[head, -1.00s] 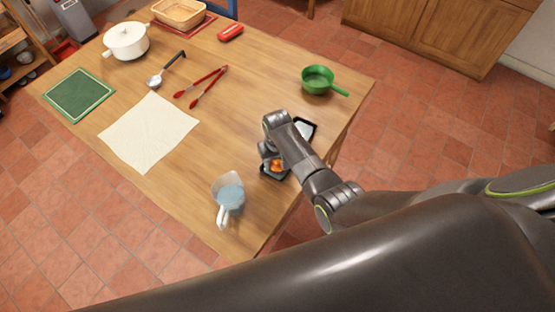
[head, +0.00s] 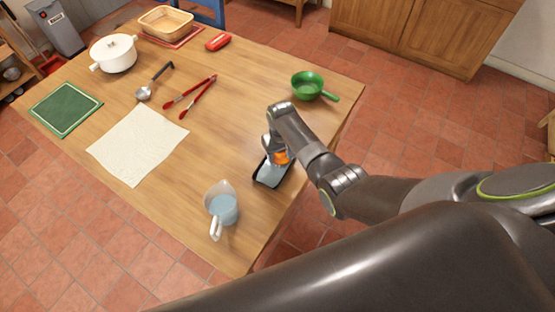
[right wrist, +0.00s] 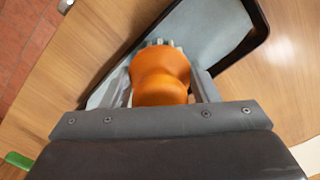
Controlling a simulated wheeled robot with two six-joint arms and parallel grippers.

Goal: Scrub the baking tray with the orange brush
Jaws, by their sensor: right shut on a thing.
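The dark baking tray (head: 268,177) with a pale grey-blue inside lies near the right edge of the table. It also shows in the right wrist view (right wrist: 212,30). My right gripper (head: 277,153) is over the tray's far part in the head view and hides some of it. It is shut on the orange brush (head: 282,157). In the right wrist view the brush's rounded orange handle (right wrist: 160,75) sits between the two fingers, with grey bristles at its far side over the tray. Whether the bristles touch the tray is hard to tell. My left gripper is not in view.
A clear jug (head: 222,205) with bluish contents stands just left of the tray. A green pan (head: 307,86) stands beyond it. Red tongs (head: 192,97), a ladle (head: 153,82), a white cloth (head: 138,145) and a white pot (head: 113,53) lie farther left. Bare wood separates cloth and tray.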

